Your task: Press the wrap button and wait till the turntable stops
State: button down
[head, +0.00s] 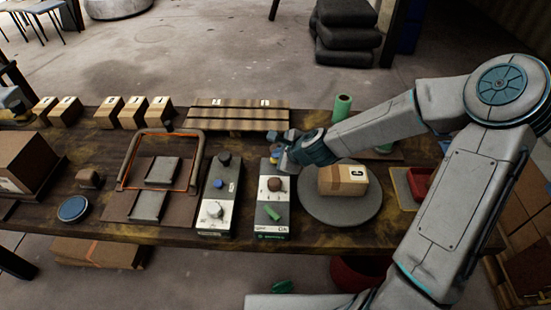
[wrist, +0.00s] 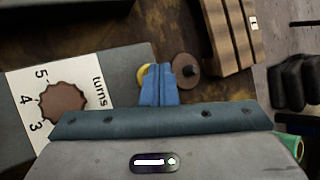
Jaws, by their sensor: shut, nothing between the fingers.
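The wrap control box (head: 262,222) stands on the table left of the turntable (head: 340,219). It has a brown turns dial (head: 275,184) and a green lever (head: 271,212); the dial also shows in the wrist view (wrist: 62,103). A cardboard box marked C (head: 335,180) sits on the turntable. My gripper (head: 276,152) is at the far end of the control box, and its shut blue fingers (wrist: 158,82) are empty. A yellow round part (wrist: 143,73), apparently the button, is mostly hidden behind the fingertips. I cannot tell whether they touch or press it.
A second control box (head: 215,213) stands to the left, beside an orange-edged frame (head: 122,170). Wooden slats (head: 240,112) and several small boxes (head: 133,112) lie along the back. A green roll (head: 342,106) stands behind my arm. A red tray (head: 420,184) is right of the turntable.

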jog(key=shift+f, duration=0.3)
jog(key=shift+r, duration=0.1)
dwell(0.4)
jog(key=shift+r+p, duration=0.65)
jog(key=shift+r, duration=0.3)
